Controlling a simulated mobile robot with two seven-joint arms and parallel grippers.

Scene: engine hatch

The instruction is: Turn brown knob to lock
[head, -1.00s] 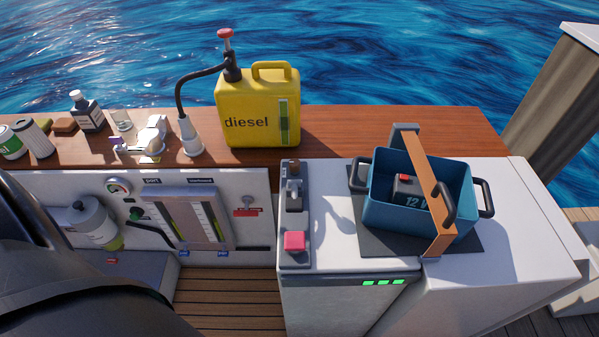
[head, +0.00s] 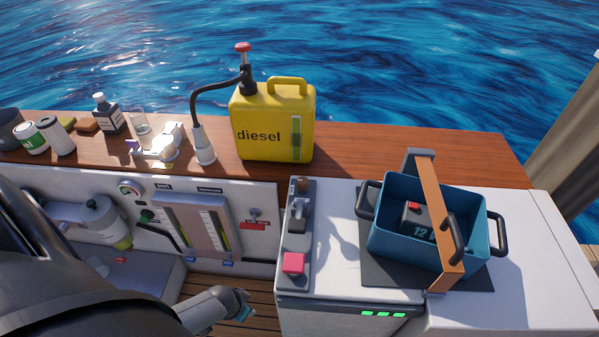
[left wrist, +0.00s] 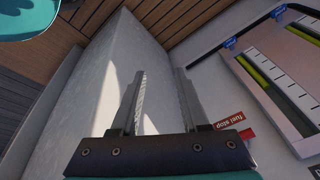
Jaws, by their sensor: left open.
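A small brown knob (head: 303,185) stands at the back end of a narrow grey panel on top of the white cabinet. A grey lever or latch (head: 298,212) and a pinkish-red square button (head: 293,263) sit in front of it on the same panel. My left arm comes in from the lower left in the head view, its end low and left of the cabinet, well apart from the knob. In the left wrist view my left gripper (left wrist: 160,74) is open, with nothing between its two fingers. The knob is not seen in that view. My right gripper is not in view.
A blue crate (head: 394,241) with a 12 V battery stands right of the panel under a brown strap. A yellow diesel can (head: 272,122) stands on the wooden counter (head: 410,160). A gauge panel (head: 196,228) and a red fuel stop tag (head: 253,226) are on the wall beside the cabinet.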

